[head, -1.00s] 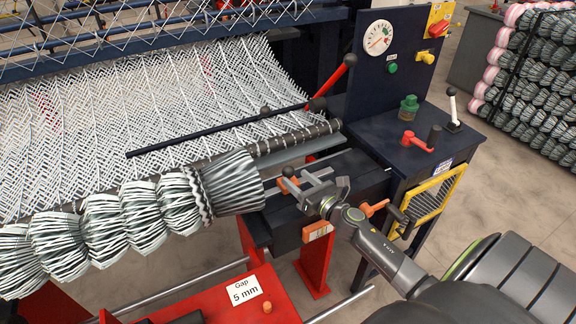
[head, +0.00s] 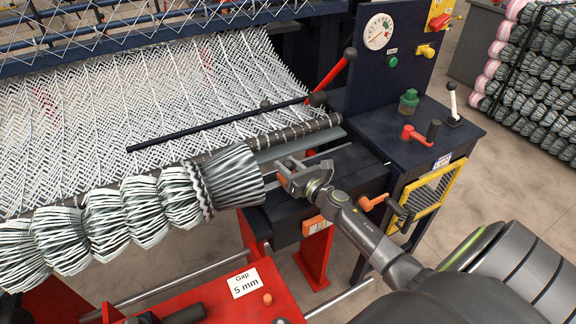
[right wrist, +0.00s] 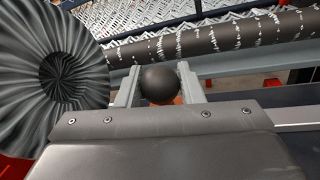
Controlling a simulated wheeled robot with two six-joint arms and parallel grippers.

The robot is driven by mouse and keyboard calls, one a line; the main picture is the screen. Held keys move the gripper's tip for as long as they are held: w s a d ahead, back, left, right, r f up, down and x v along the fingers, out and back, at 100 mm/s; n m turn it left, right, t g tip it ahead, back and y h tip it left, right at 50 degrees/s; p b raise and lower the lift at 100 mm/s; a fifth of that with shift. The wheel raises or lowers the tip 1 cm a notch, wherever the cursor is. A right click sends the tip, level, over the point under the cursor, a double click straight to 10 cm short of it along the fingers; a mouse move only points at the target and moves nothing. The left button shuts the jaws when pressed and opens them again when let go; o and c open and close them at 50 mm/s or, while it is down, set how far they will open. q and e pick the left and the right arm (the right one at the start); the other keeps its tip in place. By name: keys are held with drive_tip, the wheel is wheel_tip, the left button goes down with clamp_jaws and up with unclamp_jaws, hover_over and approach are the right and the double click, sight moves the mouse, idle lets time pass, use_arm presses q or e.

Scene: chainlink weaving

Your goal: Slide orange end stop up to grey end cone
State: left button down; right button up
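The orange end stop (head: 283,181) sits on the rail just right of the grey end cone (head: 235,178), apart from it by a small gap. The cone is pleated and closes the near end of the bundled mesh; its round, dark-centred face (right wrist: 66,78) fills the left of the right wrist view. My right gripper (head: 290,171) is at the stop. In the right wrist view, the stop's black ball knob (right wrist: 159,84) lies between the two grey fingers, filling the space, with orange just below it. My left gripper is not in view.
A dark ribbed roller (head: 300,133) and a black bar with a red lever (head: 331,77) lie behind the gripper. An orange clamp handle (head: 373,202) is to the right. A red box with a "Gap 5 mm" sign (head: 245,282) stands in front.

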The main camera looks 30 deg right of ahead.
clamp_jaws()
drive_tip(key=shift+w+a+p, duration=0.15)
drive_tip(key=shift+a+p, duration=0.2)
drive_tip(key=shift+a, duration=0.7)
drive_tip(key=shift+w+a+p, duration=0.1)
drive_tip(key=shift+a+p, duration=0.2)
drive_tip(key=shift+a, duration=0.7)
drive_tip(key=o, duration=0.8)
unclamp_jaws()
